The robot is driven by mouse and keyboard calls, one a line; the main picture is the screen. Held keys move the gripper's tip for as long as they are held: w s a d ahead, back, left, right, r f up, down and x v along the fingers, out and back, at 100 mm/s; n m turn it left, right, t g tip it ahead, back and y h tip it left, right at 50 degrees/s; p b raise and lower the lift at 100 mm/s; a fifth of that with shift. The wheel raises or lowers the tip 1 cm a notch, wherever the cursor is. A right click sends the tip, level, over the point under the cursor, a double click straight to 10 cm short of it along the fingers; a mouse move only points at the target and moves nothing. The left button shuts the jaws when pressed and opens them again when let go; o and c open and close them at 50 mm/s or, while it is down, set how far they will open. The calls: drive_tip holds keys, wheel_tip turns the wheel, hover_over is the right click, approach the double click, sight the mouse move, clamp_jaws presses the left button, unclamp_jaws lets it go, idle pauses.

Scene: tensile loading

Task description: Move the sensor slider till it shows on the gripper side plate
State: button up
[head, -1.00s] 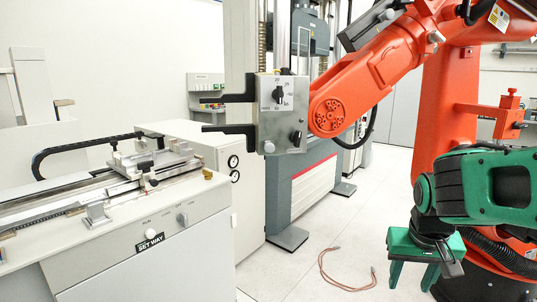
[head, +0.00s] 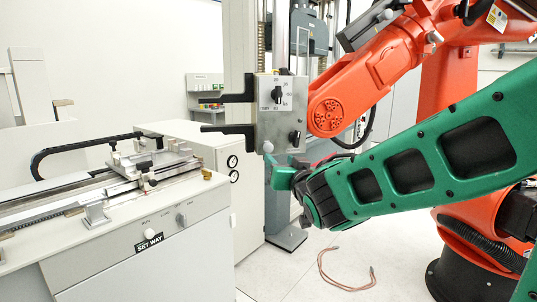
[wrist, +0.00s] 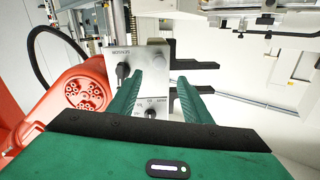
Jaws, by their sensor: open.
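The grey metal side plate (head: 282,118) of the orange robot's black-jawed gripper is upright in the head view. It bears a black dial (head: 278,94) with markings, a smaller black knob (head: 295,137) at lower right and a pale round knob (head: 268,147) at lower left. I cannot tell which part is the sensor slider. My green gripper (head: 281,174) is just below the plate in the head view, partly hidden by its wrist. In the wrist view my gripper (wrist: 168,70) is open and empty; its fingers overlap the plate (wrist: 150,62), whose black knob (wrist: 122,70) lies left of them.
The orange robot arm (head: 385,65) reaches in from the right behind my arm. A grey bench with a metal slide rig (head: 150,165) stands at left. Black jaws (head: 228,129) stick out left of the plate. A reddish cable (head: 345,287) lies on the open floor.

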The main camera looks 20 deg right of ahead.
sight(269, 149)
drive_tip(key=w, duration=1)
drive_tip(key=shift+w, duration=0.3)
clamp_jaws()
